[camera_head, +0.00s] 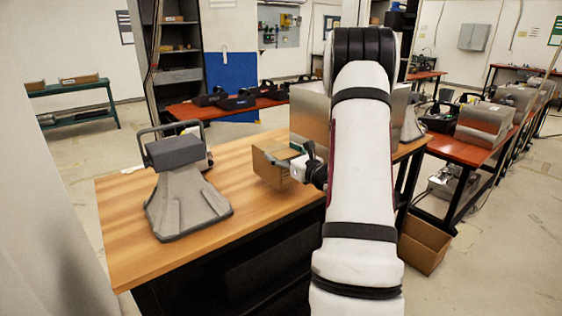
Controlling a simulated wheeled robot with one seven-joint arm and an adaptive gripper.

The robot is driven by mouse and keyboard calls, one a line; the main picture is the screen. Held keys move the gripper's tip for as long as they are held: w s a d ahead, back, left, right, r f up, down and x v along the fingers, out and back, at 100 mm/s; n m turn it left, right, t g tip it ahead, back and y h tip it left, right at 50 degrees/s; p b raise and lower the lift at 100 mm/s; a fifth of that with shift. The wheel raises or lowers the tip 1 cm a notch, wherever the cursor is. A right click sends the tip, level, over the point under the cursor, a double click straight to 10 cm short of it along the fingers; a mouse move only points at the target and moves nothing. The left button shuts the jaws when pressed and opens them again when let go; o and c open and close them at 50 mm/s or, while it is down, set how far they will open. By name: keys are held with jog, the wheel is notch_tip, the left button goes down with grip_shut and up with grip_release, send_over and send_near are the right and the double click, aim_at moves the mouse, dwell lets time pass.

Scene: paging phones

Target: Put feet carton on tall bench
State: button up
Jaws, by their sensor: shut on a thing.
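A brown cardboard carton (268,172), which I take for the feet carton, is at my gripper (299,163), over the right part of a wooden-topped bench (125,222). I cannot tell whether its underside touches the wood or hangs just above it. No label is readable on it. My gripper is shut on the carton's right side, and my white arm hides part of the bench's right end. This bench has a dark base and looks like the tall bench.
A grey device with a handle (181,190) stands on the bench's left part. A metal box (309,112) stands behind the carton. The wood between device and carton is mostly clear. Another open carton (424,246) is on the floor at right, near red-topped tables (465,146).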

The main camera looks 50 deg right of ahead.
jog(key=shift+w+d, duration=0.3)
jog(key=shift+w, duration=0.2)
jog(key=shift+w+d, duration=0.25)
jog(key=shift+w, duration=0.25)
jog(key=shift+d+f+p, duration=0.1)
jog(key=shift+f+p, duration=0.3)
jog(key=shift+f, duration=1.4)
jog(key=shift+f, duration=0.1)
jog(key=o, duration=1.6)
jog(key=shift+f, duration=0.1)
